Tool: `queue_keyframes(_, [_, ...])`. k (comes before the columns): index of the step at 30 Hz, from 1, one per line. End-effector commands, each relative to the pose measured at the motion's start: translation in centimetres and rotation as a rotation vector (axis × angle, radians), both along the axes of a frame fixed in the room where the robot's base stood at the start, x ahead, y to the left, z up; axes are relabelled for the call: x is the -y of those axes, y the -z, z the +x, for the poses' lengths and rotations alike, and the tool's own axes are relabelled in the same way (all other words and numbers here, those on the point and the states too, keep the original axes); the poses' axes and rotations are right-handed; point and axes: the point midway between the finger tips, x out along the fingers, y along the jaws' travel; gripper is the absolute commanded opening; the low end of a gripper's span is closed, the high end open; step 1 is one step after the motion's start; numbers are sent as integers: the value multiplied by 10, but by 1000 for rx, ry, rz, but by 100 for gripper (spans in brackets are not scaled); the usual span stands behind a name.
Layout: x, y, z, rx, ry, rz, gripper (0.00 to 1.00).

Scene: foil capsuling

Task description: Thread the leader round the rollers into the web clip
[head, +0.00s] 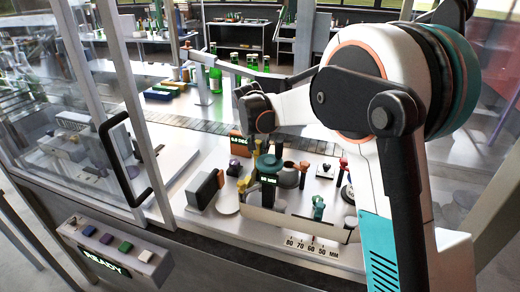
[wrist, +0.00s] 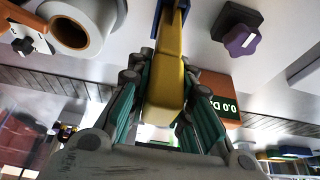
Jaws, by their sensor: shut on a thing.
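My gripper (wrist: 163,82) fills the middle of the wrist view, its teal and grey fingers shut on a yellow bar-shaped piece (wrist: 168,60) with a blue part (wrist: 158,12) at its far end. I cannot tell whether this is the leader's end. In the head view my gripper (head: 268,162) is a teal shape low over the white deck, between the purple knob (head: 234,165) and a grey roll (head: 289,177). The roll with its brown core (wrist: 75,30) shows upper left in the wrist view. The web itself, its path round the rollers and the web clip are not clearly discernible.
An orange box with a lit display (head: 240,146) stands close behind my gripper. A dark block (head: 205,188) is to the left. A glass door with black handle (head: 128,160) bounds the left; a conveyor runs behind.

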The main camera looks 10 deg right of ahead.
Motion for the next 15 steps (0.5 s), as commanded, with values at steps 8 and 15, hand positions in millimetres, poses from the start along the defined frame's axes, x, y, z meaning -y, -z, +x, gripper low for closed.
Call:
queue_keyframes(8, [0, 5, 0, 0, 0, 0, 0])
queue_keyframes(15, [0, 12, 0, 0, 0, 0, 0])
